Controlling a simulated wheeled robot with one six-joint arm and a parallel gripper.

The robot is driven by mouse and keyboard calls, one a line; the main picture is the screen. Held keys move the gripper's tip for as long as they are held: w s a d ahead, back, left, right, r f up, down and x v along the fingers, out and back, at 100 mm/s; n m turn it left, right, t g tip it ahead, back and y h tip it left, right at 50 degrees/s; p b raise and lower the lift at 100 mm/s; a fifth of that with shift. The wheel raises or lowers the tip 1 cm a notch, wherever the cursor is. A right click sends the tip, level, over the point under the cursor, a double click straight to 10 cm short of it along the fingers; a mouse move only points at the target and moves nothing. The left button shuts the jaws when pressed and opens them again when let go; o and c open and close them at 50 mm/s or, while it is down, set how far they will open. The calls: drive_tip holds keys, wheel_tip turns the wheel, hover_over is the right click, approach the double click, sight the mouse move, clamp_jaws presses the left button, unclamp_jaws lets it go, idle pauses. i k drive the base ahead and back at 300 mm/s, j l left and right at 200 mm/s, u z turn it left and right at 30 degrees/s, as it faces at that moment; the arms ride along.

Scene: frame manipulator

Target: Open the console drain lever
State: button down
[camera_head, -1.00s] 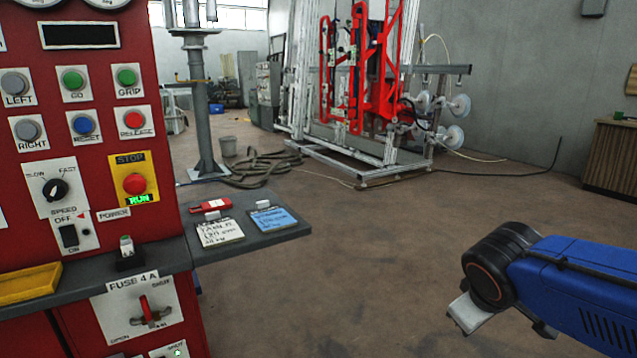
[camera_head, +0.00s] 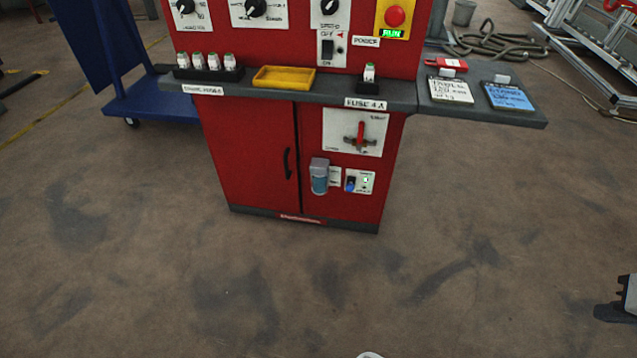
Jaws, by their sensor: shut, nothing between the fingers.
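The red console (camera_head: 250,155) stands upright ahead, seen from above. On its lower right front, a white plate carries a red lever (camera_head: 360,136) under a "FUSE 4 A" label. Below it, a small clear cup with blue in it (camera_head: 319,177) hangs beside a small plate with a blue knob or lever (camera_head: 350,184) and a pale light. The lettering there is too small to read, so I cannot tell which part is the drain lever or how it is set.
A grey shelf (camera_head: 465,108) with clipboards juts right from the console. A yellow tray (camera_head: 284,78) and small fuses (camera_head: 205,62) stand on its ledge. A blue cart (camera_head: 150,95) is at the left. The floor (camera_head: 250,275) before the console is clear.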

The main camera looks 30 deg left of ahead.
sight(349, 187)
drive_tip(key=u, duration=1.05)
